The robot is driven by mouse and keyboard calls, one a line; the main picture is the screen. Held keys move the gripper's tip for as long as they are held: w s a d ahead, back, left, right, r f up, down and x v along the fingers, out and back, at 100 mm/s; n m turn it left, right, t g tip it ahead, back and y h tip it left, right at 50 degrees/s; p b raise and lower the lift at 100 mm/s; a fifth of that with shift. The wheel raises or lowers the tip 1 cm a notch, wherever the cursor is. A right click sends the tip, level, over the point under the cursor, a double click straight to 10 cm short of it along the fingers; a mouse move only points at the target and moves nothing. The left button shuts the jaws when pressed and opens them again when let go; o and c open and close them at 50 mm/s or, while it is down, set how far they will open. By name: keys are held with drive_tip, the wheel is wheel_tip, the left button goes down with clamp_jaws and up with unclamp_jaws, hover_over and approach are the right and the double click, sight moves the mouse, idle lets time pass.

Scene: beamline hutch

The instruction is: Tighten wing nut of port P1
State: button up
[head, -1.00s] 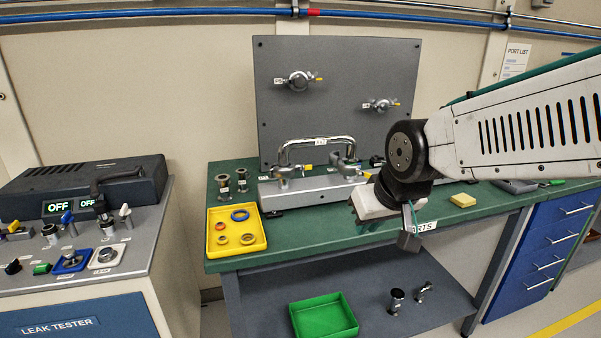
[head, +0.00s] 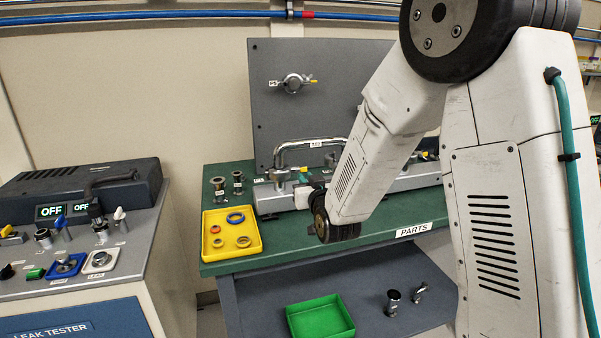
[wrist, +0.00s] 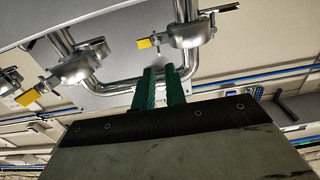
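Silver clamps with yellow-tipped wing nuts sit on the ports of the grey manifold (head: 272,202). I cannot read which label is P1. The manifold's left clamp (head: 279,179) stands beside my gripper (head: 305,177) in the head view, where my wrist partly hides the fingers. In the wrist view, the green fingers of my gripper (wrist: 162,86) point at the bent pipe (wrist: 120,86), with a narrow gap and nothing seen between them. A clamp (wrist: 190,34) with a yellow wing nut (wrist: 145,43) is just beyond the tips, apparently apart. Another clamp (wrist: 82,65) is to the left.
A yellow tray (head: 207,256) with several rings lies on the green bench (head: 290,245). An upright grey panel (head: 330,60) with a clamped port (head: 293,83) stands behind the manifold. A green bin (head: 320,319) is on the lower shelf. The leak tester (head: 85,185) stands left.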

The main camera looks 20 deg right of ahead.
drive_tip(key=w, duration=0.5)
drive_tip(key=shift+w, duration=0.35)
clamp_jaws()
